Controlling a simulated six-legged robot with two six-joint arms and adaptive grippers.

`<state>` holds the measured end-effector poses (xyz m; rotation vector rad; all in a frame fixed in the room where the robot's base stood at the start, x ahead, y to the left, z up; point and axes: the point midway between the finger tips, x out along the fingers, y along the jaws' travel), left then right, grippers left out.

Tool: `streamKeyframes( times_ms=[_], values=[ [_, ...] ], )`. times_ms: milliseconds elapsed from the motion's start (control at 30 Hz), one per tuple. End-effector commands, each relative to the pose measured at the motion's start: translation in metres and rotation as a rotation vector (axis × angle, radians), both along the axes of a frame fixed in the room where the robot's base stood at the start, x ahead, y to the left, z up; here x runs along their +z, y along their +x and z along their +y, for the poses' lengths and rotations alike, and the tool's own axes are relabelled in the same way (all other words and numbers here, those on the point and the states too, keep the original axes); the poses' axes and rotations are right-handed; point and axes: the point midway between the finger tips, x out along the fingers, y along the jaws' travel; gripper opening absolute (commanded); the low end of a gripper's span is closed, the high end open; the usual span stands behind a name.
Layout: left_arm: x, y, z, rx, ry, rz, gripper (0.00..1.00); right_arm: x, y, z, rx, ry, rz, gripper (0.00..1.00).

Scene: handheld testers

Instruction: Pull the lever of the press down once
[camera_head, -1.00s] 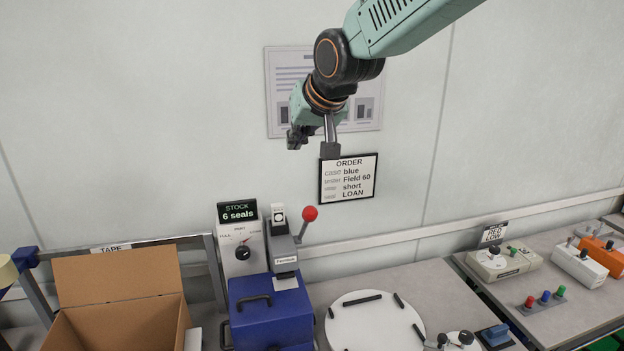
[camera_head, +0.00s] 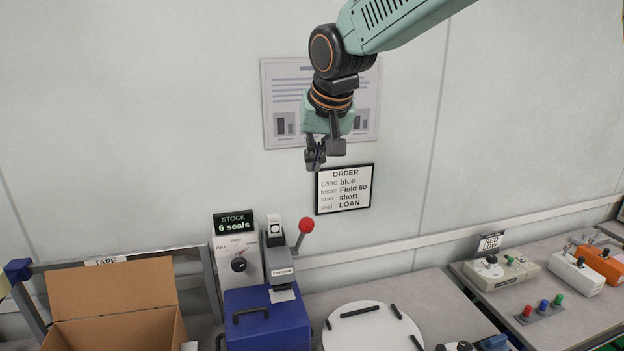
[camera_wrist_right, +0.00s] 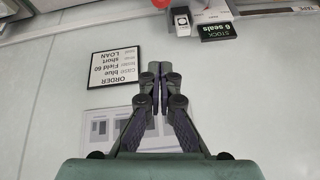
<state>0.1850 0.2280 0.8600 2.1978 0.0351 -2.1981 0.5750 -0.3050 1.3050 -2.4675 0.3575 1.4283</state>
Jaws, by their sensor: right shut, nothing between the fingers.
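The press (camera_head: 280,258) is a grey unit behind a blue case (camera_head: 262,322), with its lever ending in a red ball knob (camera_head: 306,226). The lever is raised, tilted up to the right. A white label or seal shows at the press mouth. My right gripper (camera_head: 315,166) is shut and empty, fingers pointing down, above the press and apart from the knob. In the right wrist view its fingertips (camera_wrist_right: 160,75) meet, and the knob shows partly at the top edge (camera_wrist_right: 163,3). My left gripper is not in view.
A stock display (camera_head: 234,224) stands above a dial box (camera_head: 238,263) left of the press. An open cardboard box (camera_head: 112,292) is at left. A white round turntable (camera_head: 372,330) is at right. An order sign (camera_head: 344,189) hangs on the wall behind.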

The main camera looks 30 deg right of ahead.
Motion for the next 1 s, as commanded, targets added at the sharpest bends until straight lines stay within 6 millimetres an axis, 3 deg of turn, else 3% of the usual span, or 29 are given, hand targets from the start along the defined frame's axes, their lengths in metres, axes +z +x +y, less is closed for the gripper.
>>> streamKeyframes(
  times_ms=[467,733,1000],
  values=[
    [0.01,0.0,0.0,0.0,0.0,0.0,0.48,-0.078,0.042,-0.007,0.0,0.001,0.004,0.0],
    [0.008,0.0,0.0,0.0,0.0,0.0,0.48,-0.099,0.021,0.003,0.001,-0.001,0.001,0.0],
    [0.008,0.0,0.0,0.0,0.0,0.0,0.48,-0.104,0.016,0.006,0.0,0.0,-0.001,0.0]
  ],
)
